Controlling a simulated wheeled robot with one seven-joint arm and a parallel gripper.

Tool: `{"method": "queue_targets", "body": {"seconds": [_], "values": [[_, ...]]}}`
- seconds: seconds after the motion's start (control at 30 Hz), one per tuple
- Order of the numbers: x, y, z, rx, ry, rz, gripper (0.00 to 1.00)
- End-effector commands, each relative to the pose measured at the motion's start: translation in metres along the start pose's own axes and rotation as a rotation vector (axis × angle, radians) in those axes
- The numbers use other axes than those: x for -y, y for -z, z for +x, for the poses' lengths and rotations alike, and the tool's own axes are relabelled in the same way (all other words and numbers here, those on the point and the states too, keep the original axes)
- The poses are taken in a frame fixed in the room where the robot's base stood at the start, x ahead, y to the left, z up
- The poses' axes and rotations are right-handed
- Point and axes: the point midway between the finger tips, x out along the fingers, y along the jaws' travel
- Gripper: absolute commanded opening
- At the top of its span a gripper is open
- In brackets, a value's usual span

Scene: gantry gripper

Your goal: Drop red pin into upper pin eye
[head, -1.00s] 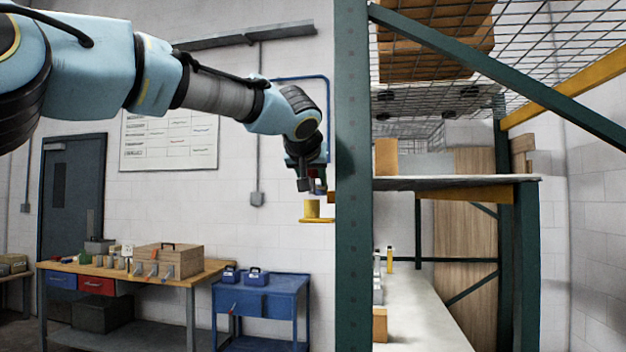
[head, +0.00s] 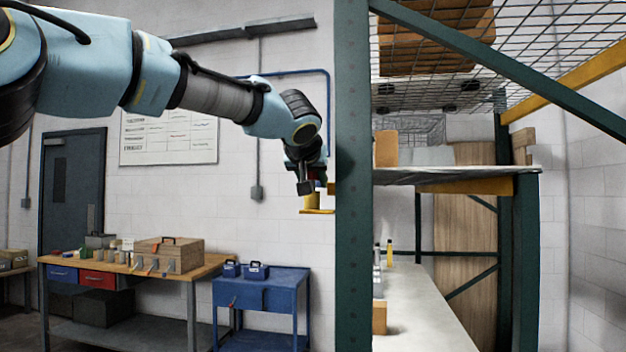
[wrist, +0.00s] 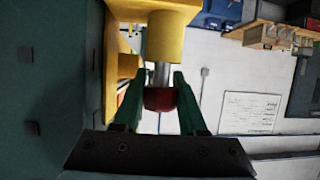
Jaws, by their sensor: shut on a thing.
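My gripper (wrist: 158,88) is shut on the red pin (wrist: 160,99), its green fingers on either side of the red head. The pin's silver shank (wrist: 160,74) runs from the head towards a yellow cylindrical pin eye (wrist: 172,38) in the wrist view. The shank meets the eye's edge; I cannot tell how far it is inside. In the head view my gripper (head: 306,186) is just above the yellow eye (head: 312,201), beside the rack post. The red pin is mostly hidden there by the gripper.
A dark green rack post (head: 352,180) stands close to the right of my gripper. A yellow bracket (wrist: 116,30) carries the eye. A rack shelf (head: 450,180) lies right of the post. A workbench (head: 130,265) and a blue cart (head: 262,290) stand lower left.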

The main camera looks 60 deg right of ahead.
Motion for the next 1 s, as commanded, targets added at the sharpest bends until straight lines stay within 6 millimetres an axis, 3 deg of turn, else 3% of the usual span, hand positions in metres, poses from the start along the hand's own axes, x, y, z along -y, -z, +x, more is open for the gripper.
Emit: {"method": "queue_targets", "body": {"seconds": [0.87,0.9,1.0], "values": [[0.0,-0.02,0.009,0.001,0.0,0.0,0.0],[0.0,-0.019,0.008,0.001,0.0,0.0,0.45],[0.0,-0.019,0.009,0.001,0.0,0.0,0.57]]}}
